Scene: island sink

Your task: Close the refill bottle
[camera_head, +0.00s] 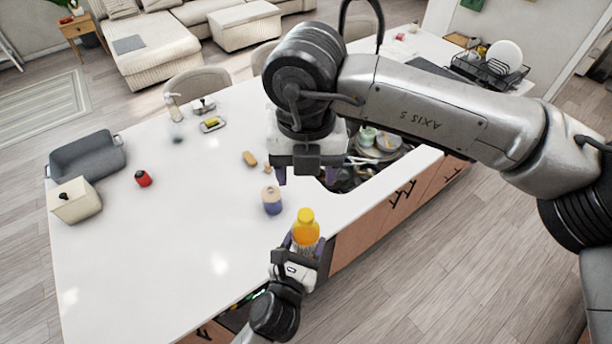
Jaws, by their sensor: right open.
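The refill bottle (305,234) is orange with a yellow top (306,215) and a pale label low down. It stands roughly upright at the near edge of the white counter. My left gripper (305,248), on the arm from below, has its fingers on both sides of the bottle's lower part and is shut on it. My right gripper (307,177) is open, pointing down, empty, higher in the picture than the bottle. The yellow top sits on the bottle; I cannot tell how tightly.
A purple jar with a tan lid (271,200) stands left of the bottle. A red object (143,178), a cream box (75,200), a grey pan (88,158) and a clear pump bottle (175,122) are farther left. The sink (360,170) holds dishes. The near-left counter is clear.

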